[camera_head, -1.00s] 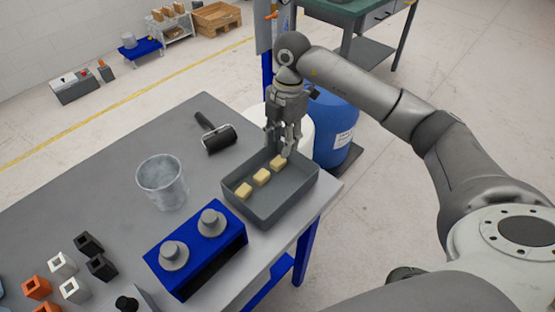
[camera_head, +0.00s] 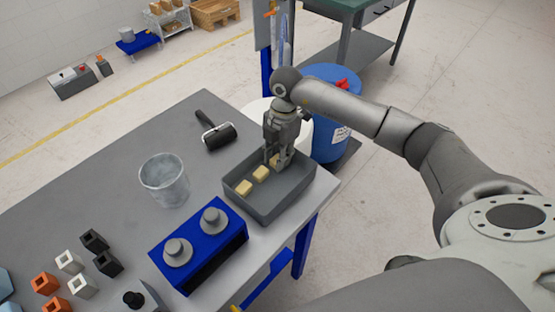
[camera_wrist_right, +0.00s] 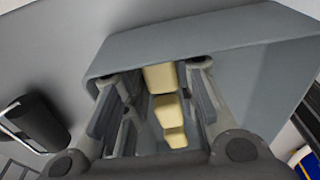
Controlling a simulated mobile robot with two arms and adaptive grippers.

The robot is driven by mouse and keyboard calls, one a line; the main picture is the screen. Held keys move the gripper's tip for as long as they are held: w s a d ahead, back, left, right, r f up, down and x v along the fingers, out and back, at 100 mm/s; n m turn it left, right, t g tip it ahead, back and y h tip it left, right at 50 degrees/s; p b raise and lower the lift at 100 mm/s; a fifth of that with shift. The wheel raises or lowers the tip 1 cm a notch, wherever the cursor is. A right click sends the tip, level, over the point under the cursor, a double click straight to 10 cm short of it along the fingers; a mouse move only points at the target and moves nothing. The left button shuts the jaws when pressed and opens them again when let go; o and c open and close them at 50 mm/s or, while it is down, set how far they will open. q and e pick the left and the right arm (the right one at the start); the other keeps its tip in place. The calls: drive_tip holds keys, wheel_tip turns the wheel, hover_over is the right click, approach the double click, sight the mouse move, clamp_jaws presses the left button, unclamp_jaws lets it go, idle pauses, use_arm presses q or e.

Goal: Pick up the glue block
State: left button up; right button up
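Three pale yellow glue blocks lie in a row in a grey tray (camera_head: 262,214): a near one (camera_head: 244,188), a middle one (camera_head: 261,174) and a far one (camera_head: 275,160). My right gripper (camera_head: 277,163) points down into the tray at the far block and partly hides it. In the right wrist view the fingers are open, with one block (camera_wrist_right: 160,77) between the fingertips. I cannot tell whether a finger touches it. The other two blocks (camera_wrist_right: 166,108) (camera_wrist_right: 176,138) show lower in the gap. My left gripper is not in view.
The tray walls stand close around the right fingers. A black roller (camera_head: 218,137), a translucent cup (camera_head: 164,180) and a blue box with two grey knobs (camera_head: 199,245) stand nearby. Several small square pieces (camera_head: 80,286) lie at the lower left. The table's upper left is clear.

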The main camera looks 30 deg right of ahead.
drive_tip(key=shift+c, duration=0.9)
drive_tip(key=shift+r, duration=0.1)
